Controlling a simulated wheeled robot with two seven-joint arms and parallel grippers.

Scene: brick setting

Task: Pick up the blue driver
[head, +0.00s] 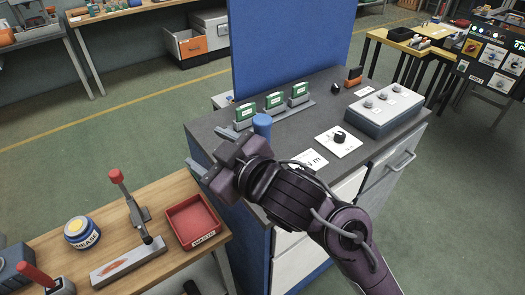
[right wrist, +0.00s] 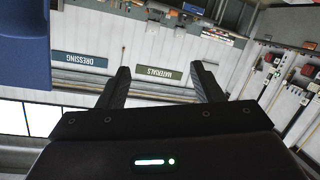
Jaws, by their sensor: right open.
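A blue upright cylinder (head: 262,124), which looks like the handle of the blue driver, shows at the front left of the dark grey worktop, just beyond my right gripper (head: 208,149). Its lower part is hidden behind my gripper and wrist. My right gripper is open, its fingers pointing left past the worktop's left edge. In the right wrist view the open fingers (right wrist: 160,68) have nothing between them. A large blue surface fills the upper left there; I cannot tell whether it is the driver or the panel. My left gripper is not in view.
A tall blue panel (head: 290,45) stands behind the worktop (head: 300,135). Green blocks in a grey rack (head: 273,103), a knob plate (head: 338,141) and a grey control box (head: 384,110) stand on it. A wooden bench with a red tray (head: 192,222) and a toggle clamp (head: 136,208) is at lower left.

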